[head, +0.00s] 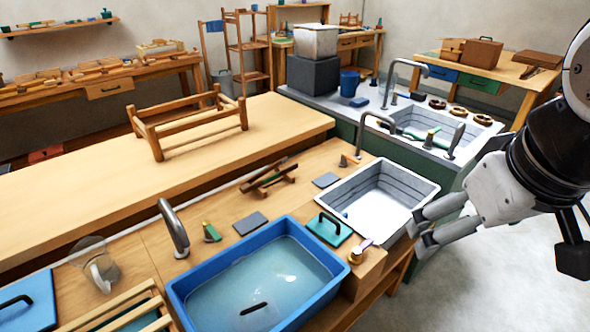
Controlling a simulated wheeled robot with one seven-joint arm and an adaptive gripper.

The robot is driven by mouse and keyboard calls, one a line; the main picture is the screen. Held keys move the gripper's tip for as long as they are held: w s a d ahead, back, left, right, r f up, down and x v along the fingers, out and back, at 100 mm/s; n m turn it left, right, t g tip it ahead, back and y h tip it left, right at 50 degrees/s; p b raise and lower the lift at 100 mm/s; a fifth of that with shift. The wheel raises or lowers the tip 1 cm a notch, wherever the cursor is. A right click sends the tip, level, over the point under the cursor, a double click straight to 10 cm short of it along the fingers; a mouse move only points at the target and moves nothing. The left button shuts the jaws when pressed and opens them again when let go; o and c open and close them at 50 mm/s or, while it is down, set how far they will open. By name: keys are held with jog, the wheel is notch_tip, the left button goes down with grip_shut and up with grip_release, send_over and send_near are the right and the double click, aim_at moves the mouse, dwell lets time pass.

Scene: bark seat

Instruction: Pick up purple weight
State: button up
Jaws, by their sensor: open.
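My gripper (422,232) comes in from the right side of the head view, with its two fingers apart and nothing seen between them. A small object with a brass-coloured base and a pale purple upper part (365,244) sits on a wooden block beside the blue tub. It may be the purple weight, but it is too small to tell for sure. My gripper is to the right of it and apart from it in the picture.
A blue tub (179,291) of water stands at the front, with a dark slot-like shape in it. A white sink basin (424,182) lies behind the block, near my fingers. A green board with a handle (315,232) lies between them. Grey floor (510,275) is clear at right.

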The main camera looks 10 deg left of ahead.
jog(key=w+a+f+n+g+b, duration=0.1)
jog(key=w+a+f+n+b, duration=0.2)
jog(key=w+a+f+n, duration=0.45)
jog(key=n+g+b, duration=0.3)
jog(key=n+b, duration=0.6)
jog(key=n, duration=0.5)
send_over(254, 310)
notch_tip(254, 310, down, 32)
jog(key=f, duration=0.8)
jog(key=shift+w+a, duration=0.1)
jog(key=shift+a, duration=0.15)
jog(key=shift+w+d+f+b, duration=0.1)
jog(key=shift+f+b, duration=0.1)
jog(key=shift+f, duration=1.4)
jog(key=shift+w+f+b, duration=0.1)
jog(key=shift+f+b, duration=0.1)
jog(key=shift+f, duration=1.35)
jog(key=shift+c, duration=0.6)
